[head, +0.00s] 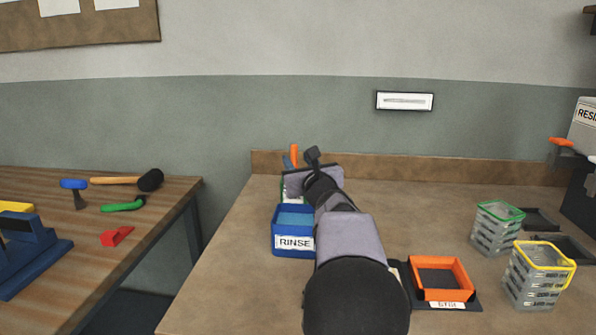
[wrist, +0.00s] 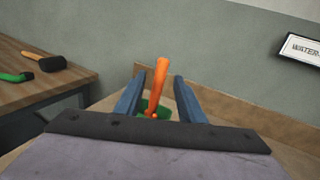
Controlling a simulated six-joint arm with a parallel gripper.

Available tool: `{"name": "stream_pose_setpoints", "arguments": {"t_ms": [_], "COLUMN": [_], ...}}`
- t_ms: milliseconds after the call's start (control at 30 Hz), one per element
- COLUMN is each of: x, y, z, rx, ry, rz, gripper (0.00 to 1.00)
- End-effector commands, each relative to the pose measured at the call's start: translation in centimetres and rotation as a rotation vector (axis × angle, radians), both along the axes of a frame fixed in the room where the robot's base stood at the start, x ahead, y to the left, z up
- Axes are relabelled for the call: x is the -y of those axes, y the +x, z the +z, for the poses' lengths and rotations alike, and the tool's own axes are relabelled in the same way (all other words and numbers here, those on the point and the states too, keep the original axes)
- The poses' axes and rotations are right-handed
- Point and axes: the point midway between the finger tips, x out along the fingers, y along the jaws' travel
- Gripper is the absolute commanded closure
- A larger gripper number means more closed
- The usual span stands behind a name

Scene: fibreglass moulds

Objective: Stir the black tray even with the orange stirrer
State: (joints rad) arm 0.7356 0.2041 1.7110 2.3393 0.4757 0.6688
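The orange stirrer (wrist: 161,80) stands nearly upright, with its lower end at a green item (wrist: 145,107); how it sits there is hidden. In the head view, its orange top (head: 294,153) shows behind the blue RINSE tub. My gripper (wrist: 154,93) has its two blue fingers apart on either side of the stirrer, with gaps visible. In the head view my arm hides most of the gripper. Dark shallow trays (head: 541,219) lie at the right of the bench, and an orange-rimmed tray with a dark inside (head: 441,260) lies nearer; I cannot tell which is the black tray.
The blue RINSE tub (head: 293,243) stands just left of my arm. Clear stacked containers with green (head: 497,230) and yellow (head: 535,280) rims stand at right. A side table (head: 60,260) holds mallets and other tools.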

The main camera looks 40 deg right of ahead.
Motion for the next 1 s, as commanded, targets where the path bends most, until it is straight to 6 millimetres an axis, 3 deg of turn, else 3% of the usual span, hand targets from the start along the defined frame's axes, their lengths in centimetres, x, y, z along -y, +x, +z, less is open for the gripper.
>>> {"name": "stream_pose_setpoints", "arguments": {"t_ms": [467, 1000], "x": [0.5, 2.6], "y": [1.0, 6.2], "z": [-0.6, -0.6], "rx": [0.030, 0.029], "ry": [0.071, 0.069], "rz": [0.007, 0.007], "gripper": [0.64, 0.64]}}
